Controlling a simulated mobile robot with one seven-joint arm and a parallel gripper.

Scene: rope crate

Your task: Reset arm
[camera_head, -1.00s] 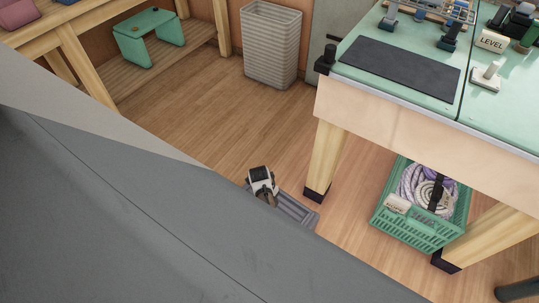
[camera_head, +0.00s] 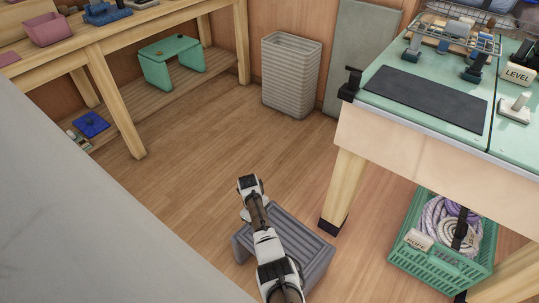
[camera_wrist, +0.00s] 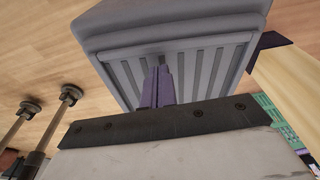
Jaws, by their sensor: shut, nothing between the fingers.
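My gripper (camera_wrist: 160,82) shows in the wrist view as two purple fingers, closed together with nothing between them. They point toward a grey slatted stool (camera_wrist: 115,22); whether they touch it I cannot tell. In the head view my white and dark arm extends over the same grey stool (camera_head: 318,262), and the fingers cannot be made out there. A green crate (camera_head: 428,270) stands on the floor under the workbench at the right. It holds coiled white and purple rope (camera_head: 440,218) and has a tag reading ROPE.
The green-topped workbench (camera_head: 380,140) with a black mat (camera_head: 425,98) stands close at the right, its wooden leg (camera_head: 342,185) near the stool. A ribbed grey bin (camera_head: 290,78) and a wooden shelf bench (camera_head: 115,55) stand behind. The floor between them is clear.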

